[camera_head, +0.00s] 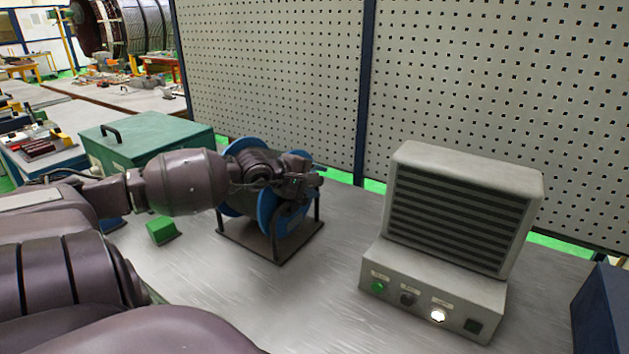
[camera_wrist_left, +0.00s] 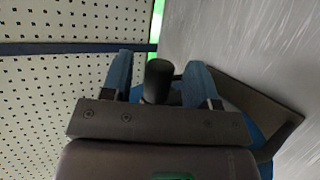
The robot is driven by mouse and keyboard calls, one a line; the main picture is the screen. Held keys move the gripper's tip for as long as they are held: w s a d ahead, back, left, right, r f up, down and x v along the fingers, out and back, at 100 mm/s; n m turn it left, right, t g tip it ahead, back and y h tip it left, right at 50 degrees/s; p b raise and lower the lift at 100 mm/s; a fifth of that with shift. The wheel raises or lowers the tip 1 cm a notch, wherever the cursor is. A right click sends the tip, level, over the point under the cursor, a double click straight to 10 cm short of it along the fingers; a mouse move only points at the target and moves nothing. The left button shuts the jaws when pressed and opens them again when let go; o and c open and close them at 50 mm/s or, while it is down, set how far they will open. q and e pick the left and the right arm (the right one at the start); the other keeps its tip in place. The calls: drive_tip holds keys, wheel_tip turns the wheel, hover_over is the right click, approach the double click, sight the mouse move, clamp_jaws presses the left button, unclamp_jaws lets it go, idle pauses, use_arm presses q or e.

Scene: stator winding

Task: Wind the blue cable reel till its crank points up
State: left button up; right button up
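The blue cable reel (camera_head: 265,208) stands in a dark frame on the metal bench, partly hidden behind my left arm. My left gripper (camera_head: 311,181) is at the reel's right side, near its upper part. In the left wrist view, the black crank handle (camera_wrist_left: 158,82) stands between the two blue fingers of my left gripper (camera_wrist_left: 159,80). A gap shows on each side of the handle, so the gripper looks open around it. The reel's blue rim (camera_wrist_left: 262,145) shows behind the right finger. The crank's arm is hidden, so its direction cannot be told. My right gripper is not in view.
A grey vented unit (camera_head: 455,215) with buttons stands to the right on the bench. A small green block (camera_head: 162,231) lies left of the reel, and a green case (camera_head: 150,137) stands behind. A perforated panel (camera_head: 275,75) closes off the back. Bench between reel and unit is clear.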

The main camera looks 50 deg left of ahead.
use_arm(q)
drive_tip(key=p+v, duration=0.2)
drive_tip(key=v, duration=0.8)
drive_tip(key=shift+s+r, duration=0.2)
drive_tip(key=shift+s, duration=0.15)
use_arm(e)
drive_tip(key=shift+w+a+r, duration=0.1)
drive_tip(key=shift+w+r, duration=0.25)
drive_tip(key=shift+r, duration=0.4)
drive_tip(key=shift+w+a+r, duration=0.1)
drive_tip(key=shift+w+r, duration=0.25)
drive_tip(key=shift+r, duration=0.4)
use_arm(q)
drive_tip(key=shift+a, duration=0.1)
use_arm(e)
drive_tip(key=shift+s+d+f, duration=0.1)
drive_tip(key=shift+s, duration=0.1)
